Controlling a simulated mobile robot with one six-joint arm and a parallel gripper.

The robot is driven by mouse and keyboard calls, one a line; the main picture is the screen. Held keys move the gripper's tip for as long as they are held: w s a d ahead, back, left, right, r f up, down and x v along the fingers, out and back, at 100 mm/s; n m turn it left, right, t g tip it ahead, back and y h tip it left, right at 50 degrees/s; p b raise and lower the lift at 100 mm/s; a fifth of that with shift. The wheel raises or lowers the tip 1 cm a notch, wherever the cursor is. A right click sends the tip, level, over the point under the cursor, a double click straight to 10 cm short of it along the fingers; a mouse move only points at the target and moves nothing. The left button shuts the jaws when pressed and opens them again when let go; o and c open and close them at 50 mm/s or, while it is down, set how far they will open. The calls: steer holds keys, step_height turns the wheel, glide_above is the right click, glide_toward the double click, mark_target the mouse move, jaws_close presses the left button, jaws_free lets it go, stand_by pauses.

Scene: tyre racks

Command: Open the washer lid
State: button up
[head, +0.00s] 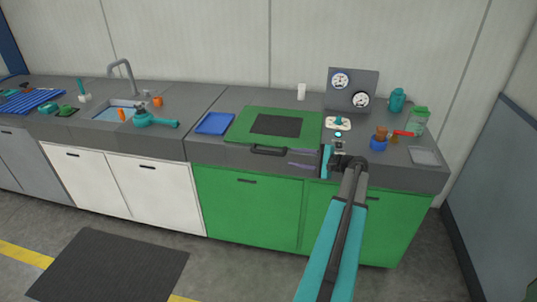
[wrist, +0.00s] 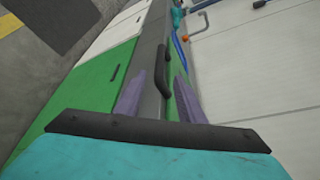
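The washer lid (head: 243,116) is a flat green panel with a dark inset, lying closed on the grey counter. Its dark bar handle (head: 268,150) is at the front edge, and it also shows in the wrist view (wrist: 161,70). My gripper (head: 291,158) comes from the right at the counter's front, its purple fingers pointing left at the handle's right end. In the wrist view my gripper (wrist: 159,90) has its fingers apart, with the handle lined up between and beyond them. I cannot tell whether they touch it.
A blue tray (head: 215,123) lies left of the lid. A gauge panel (head: 352,90), a blue cup (head: 378,143) with brushes and a green-lidded jar (head: 418,121) stand to the right. A sink (head: 118,109) is further left. Green cabinet doors (head: 250,210) are below.

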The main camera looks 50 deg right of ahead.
mark_target(274, 154)
steer(key=p+x, duration=0.3)
steer(key=x, duration=0.9)
steer(key=shift+w+p, duration=0.2)
steer(key=shift+p, duration=0.2)
steer(key=shift+w+a+f, duration=0.1)
steer(key=shift+w+f, duration=0.15)
steer(key=shift+w, duration=0.35)
jaws_close()
